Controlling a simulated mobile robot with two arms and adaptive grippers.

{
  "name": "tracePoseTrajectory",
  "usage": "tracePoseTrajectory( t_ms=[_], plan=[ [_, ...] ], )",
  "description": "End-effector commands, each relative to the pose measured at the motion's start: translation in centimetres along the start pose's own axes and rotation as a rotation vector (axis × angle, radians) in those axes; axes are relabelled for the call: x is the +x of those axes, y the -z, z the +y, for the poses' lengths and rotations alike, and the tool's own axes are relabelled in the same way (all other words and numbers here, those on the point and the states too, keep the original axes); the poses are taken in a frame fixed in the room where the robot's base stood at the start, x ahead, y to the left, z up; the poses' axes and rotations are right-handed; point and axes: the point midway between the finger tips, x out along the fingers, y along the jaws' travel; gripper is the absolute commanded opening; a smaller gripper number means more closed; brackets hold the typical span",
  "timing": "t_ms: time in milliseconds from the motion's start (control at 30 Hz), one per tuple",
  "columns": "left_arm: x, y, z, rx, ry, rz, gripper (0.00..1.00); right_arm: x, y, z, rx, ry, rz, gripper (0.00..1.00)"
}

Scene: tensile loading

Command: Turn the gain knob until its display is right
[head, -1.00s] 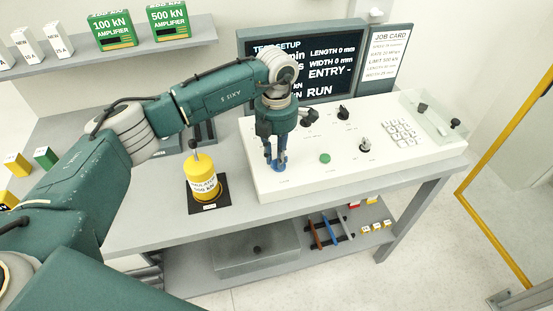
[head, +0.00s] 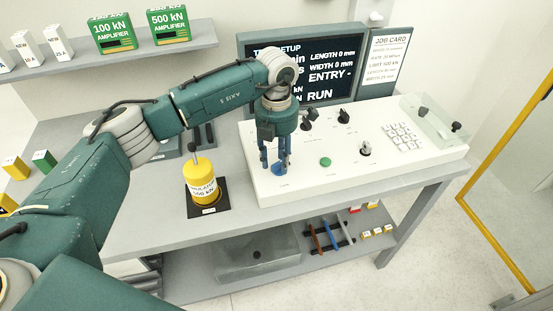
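My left gripper (head: 275,166) points down over the front left of the white control panel (head: 315,183). Its two fingers are apart with a gap between them. A blue round knob (head: 278,170) sits on the panel between and just below the fingertips; I cannot tell whether they touch it. Its label is too small to read, so I cannot tell whether it is the gain knob. The dark display (head: 325,62) behind shows "TEST SETUP", "LENGTH 0 mm", "WIDTH 0 mm", "ENTRY -" and "RUN". My arm hides part of its left side. My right gripper is not in view.
Black knobs (head: 344,117), a green button (head: 325,162), a selector (head: 365,149) and a keypad (head: 403,136) are on the panel. A yellow cylinder (head: 201,183) stands left of it on a black mat. A job card (head: 385,59) stands beside the display.

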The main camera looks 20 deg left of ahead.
Motion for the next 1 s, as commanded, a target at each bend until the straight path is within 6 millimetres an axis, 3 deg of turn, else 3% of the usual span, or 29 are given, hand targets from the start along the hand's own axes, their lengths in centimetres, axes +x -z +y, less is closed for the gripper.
tracePoseTrajectory(
  t_ms=[233, 367, 800, 1000],
  plan=[
    [0.1, 0.1, -0.1, 0.001, 0.002, 0.004, 0.38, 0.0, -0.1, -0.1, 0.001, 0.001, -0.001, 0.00],
    [-0.8, 0.0, -0.1, 0.001, 0.002, 0.002, 0.38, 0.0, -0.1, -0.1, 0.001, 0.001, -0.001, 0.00],
    [-9.4, 0.0, 0.0, 0.001, 0.000, 0.000, 0.38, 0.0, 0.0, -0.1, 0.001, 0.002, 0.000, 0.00],
    [-11.5, 0.0, 0.0, 0.000, 0.001, 0.003, 0.38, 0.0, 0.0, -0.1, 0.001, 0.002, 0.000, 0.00]
  ],
)
